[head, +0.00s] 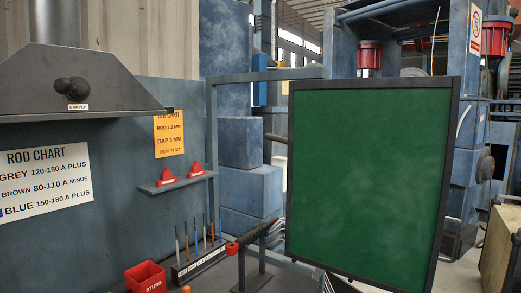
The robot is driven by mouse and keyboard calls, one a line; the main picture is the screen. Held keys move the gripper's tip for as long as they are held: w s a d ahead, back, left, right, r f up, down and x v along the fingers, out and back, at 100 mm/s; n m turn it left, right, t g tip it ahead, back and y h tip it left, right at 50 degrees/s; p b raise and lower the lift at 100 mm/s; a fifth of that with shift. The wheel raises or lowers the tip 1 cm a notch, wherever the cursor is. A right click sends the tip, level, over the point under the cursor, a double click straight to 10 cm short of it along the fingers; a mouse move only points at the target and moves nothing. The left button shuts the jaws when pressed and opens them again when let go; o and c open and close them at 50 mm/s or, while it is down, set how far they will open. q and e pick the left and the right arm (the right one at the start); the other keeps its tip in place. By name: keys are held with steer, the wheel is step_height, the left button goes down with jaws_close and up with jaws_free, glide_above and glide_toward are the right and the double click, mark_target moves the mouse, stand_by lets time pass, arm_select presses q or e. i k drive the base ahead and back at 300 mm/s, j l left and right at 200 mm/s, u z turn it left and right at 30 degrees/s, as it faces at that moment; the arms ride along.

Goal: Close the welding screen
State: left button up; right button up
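The welding screen (365,180) is a dark green panel in a black frame, standing at the right of the middle in the head view. A grey-blue metal post frame (270,75) stands to its left and partly behind it. A wide gap lies between the panel's left edge and the booth's back wall (110,215). The panel looks swung at an angle; its hinge and lower edge are not clear. Neither of my grippers can be made out in this view.
A grey fume hood (75,80) hangs at the upper left. A red stubs box (146,277), a rod rack (200,262) and a dark stand (250,268) are at the bottom. Red magnets (167,176) sit on a wall shelf. A wooden crate (496,250) stands at right.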

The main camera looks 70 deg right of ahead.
mark_target(370, 161)
steer(key=k+j+z, duration=0.1)
steer(key=k+z, duration=0.4)
steer(key=k, duration=0.2)
steer(key=z, duration=2.6)
